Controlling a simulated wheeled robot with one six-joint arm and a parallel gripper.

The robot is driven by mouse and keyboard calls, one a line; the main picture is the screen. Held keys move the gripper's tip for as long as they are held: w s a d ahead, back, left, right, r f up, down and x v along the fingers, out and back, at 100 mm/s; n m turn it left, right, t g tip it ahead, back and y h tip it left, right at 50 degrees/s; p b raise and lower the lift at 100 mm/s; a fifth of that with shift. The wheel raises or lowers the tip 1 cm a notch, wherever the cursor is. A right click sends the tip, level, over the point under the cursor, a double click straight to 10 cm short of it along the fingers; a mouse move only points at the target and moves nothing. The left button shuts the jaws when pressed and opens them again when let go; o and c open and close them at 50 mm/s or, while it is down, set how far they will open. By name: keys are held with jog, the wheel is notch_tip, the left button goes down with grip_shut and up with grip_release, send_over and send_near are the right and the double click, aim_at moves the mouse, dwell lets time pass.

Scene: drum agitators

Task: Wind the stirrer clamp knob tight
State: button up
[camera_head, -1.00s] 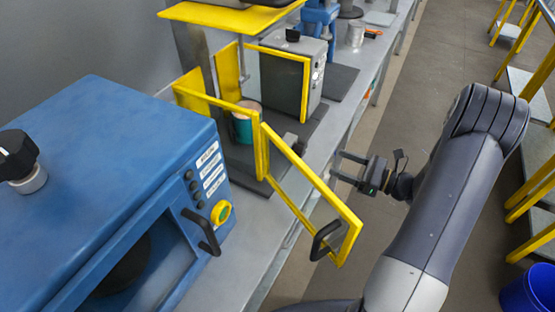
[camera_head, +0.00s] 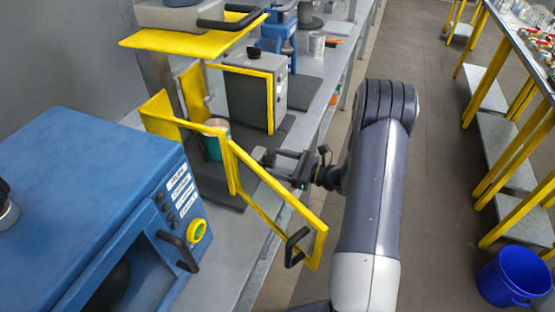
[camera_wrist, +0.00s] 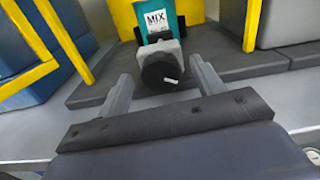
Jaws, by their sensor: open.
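The stirrer clamp knob (camera_wrist: 162,73) is black and round with a small white mark on its face. In the wrist view it sits on a grey block, in front of a teal drum (camera_wrist: 155,20) labelled MIX. My gripper (camera_wrist: 158,88) is open, its two fingers pointing at the knob, one on each side in the picture. I cannot tell whether the tips reach it. In the head view my gripper (camera_head: 277,163) is beside the yellow-framed guard, and the teal drum (camera_head: 214,142) stands inside that guard. The knob is hard to make out there.
The yellow-framed guard door (camera_head: 262,192) stands open over the bench edge, close to my gripper, with a black handle (camera_head: 296,246). A blue machine (camera_head: 100,190) is on the left. A grey box (camera_head: 250,92) stands further back. A blue bucket (camera_head: 515,277) is on the floor at right.

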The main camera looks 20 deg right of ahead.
jog(key=shift+w+a, duration=0.2)
jog(key=shift+a, duration=0.05)
jog(key=shift+c, duration=0.4)
jog(key=c, duration=0.9)
